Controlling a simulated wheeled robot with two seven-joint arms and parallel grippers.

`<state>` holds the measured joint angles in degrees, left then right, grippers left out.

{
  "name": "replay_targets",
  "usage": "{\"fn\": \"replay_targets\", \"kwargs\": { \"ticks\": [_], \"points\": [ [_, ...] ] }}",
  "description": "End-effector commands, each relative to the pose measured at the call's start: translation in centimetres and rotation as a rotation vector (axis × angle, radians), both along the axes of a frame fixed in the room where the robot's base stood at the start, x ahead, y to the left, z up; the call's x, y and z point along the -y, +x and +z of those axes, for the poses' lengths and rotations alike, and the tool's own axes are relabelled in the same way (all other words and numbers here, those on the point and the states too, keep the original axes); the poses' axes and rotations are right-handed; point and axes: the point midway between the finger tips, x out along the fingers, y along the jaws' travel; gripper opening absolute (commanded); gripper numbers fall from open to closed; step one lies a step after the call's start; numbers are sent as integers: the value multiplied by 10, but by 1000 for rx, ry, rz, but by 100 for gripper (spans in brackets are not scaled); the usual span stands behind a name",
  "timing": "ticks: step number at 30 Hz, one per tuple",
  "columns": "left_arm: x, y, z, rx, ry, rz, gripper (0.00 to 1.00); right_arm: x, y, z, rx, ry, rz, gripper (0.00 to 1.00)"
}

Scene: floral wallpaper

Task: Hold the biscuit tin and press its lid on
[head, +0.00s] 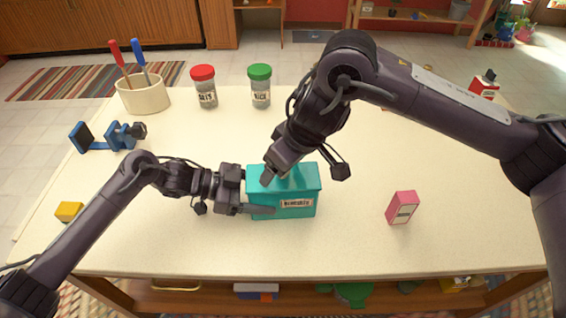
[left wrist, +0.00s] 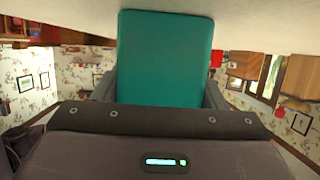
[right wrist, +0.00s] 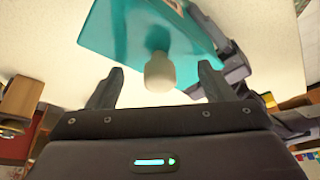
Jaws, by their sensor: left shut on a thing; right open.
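The teal biscuit tin (head: 297,208), with a label on its front, stands upright at the table's middle. Its teal lid (head: 311,178) lies on top; I cannot tell whether it is fully seated. In the right wrist view the lid (right wrist: 110,35) carries a pale knob (right wrist: 159,73). My left gripper (head: 257,198) is shut on the tin from the left, one finger along the front. The tin fills the space between its fingers in the left wrist view (left wrist: 165,60). My right gripper (right wrist: 159,70) is open above the lid, the knob between its fingertips, with gaps either side.
A pink carton (head: 402,208) stands to the right of the tin. Behind are a red-lidded jar (head: 206,92), a green-lidded jar (head: 260,92) and a cream pot (head: 144,98) with two utensils. A blue device (head: 121,136) and yellow block (head: 69,211) are at left. The table's front is clear.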

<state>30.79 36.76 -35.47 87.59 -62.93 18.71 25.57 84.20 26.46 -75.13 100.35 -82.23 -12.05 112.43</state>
Motion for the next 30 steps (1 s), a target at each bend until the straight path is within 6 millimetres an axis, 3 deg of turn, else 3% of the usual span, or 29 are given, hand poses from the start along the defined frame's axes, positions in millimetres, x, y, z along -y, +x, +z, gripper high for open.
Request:
{"fn": "replay_targets", "kwargs": {
  "ticks": [30],
  "points": [
    [0,0,0,1,0,0,44,0,0,58,1,-1,0,75]
  ]
}}
